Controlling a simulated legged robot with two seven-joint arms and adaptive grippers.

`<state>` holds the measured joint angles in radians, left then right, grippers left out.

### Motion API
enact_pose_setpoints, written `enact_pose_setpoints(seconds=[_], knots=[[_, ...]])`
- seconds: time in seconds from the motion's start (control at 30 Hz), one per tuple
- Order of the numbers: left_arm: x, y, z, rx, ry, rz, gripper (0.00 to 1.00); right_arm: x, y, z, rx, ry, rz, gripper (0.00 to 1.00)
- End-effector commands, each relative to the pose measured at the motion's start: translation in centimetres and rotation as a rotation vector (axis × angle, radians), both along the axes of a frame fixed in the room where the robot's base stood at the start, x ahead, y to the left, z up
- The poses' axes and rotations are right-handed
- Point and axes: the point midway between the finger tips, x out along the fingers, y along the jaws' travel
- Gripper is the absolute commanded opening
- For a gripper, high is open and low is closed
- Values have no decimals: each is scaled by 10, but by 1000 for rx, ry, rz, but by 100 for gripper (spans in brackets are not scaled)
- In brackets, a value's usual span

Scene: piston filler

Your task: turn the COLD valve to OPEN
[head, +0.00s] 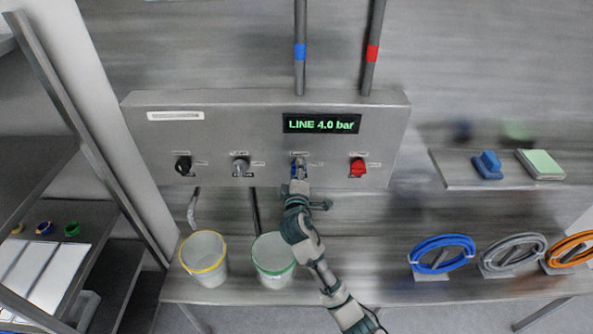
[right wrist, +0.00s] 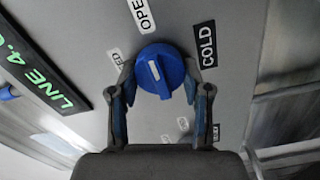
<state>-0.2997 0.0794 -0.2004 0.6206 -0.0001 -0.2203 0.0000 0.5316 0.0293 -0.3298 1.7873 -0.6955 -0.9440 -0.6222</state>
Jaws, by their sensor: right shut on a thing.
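The COLD valve is a round blue knob (right wrist: 160,71) with a raised grip and a white mark. A black COLD label (right wrist: 208,44) is right of it in the right wrist view. A white label showing "OPE" (right wrist: 142,15) is above it, and a part-hidden label ending in "ED" is at its left. The white mark points up, towards the "OPE" label. My right gripper (right wrist: 160,88) is shut on the knob, one finger on each side. In the head view my right gripper (head: 299,180) covers part of the knob. My left gripper is out of view.
The panel (head: 230,120) also carries a black knob (head: 183,165), a grey knob (head: 240,167) and a red knob (head: 358,168). Its display (head: 321,124) reads LINE 4.0 bar. Two buckets stand below. Coiled hoses lie at the right and a shelf rack stands at the left.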

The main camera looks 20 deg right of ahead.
Motion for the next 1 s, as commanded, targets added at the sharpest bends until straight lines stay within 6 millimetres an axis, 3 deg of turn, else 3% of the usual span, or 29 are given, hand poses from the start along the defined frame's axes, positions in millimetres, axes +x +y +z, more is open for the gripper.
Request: enact_pose_setpoints(seconds=[0.07,0.1,0.17,0.2,0.57,1.0], knots=[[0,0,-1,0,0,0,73,0,0,-9,5,20,-2,13],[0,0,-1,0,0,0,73,0,0,-9,5,20,-2,56],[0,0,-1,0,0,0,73,0,0,-9,4,19,-2,71],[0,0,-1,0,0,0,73,0,0,-9,4,18,-1,73],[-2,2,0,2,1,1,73,-6,2,-4,1,8,0,73],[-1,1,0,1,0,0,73,-90,27,-6,4,12,0,73]])
